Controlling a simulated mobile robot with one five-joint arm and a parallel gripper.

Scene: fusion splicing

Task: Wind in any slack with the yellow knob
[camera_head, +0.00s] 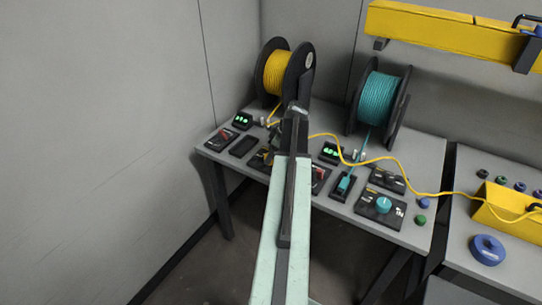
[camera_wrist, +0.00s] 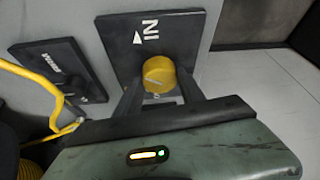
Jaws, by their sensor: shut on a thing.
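The yellow knob (camera_wrist: 158,74) sits on a dark plate (camera_wrist: 122,38) marked "IN" with an arrow, in the wrist view. My gripper (camera_wrist: 160,88) is shut on the knob, one finger on each side. In the head view my arm hides the knob. A yellow cable spool (camera_head: 276,72) stands at the back left of the table. A yellow cable (camera_head: 385,160) runs from near my arm rightward in a loose curve over the table; it also shows in the wrist view (camera_wrist: 35,80) at the left.
A teal cable spool (camera_head: 380,98) stands right of my arm. A teal knob (camera_head: 383,204) on its own plate is at the front right. A green-lit display (camera_head: 242,119) stands at the table's left. A second table with a blue disc (camera_head: 488,249) is at the right.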

